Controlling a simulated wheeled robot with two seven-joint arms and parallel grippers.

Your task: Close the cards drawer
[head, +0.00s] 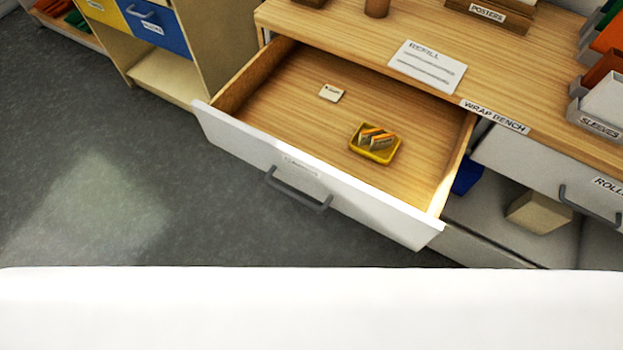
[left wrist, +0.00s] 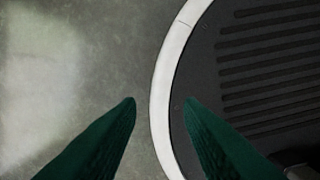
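A white-fronted drawer (head: 228,134) stands pulled well out of the wooden wrap bench in the head view. Its grey bar handle (head: 298,190) is on the front, below a small label too faint to read. Inside are a yellow tray (head: 364,154) holding several cards and a small white card (head: 331,93). My left gripper (left wrist: 161,103) shows in the left wrist view as two dark green fingers spread apart with nothing between them. It points at the floor beside my round base, away from the drawer. My right gripper is not in view.
The wrap bench top (head: 340,28) carries a refill sheet (head: 427,67) and holders. A closed drawer (head: 545,175) is at right, above an open shelf with a box (head: 538,211). A cabinet with a blue drawer (head: 157,27) stands left. The grey floor (head: 110,180) in front is clear.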

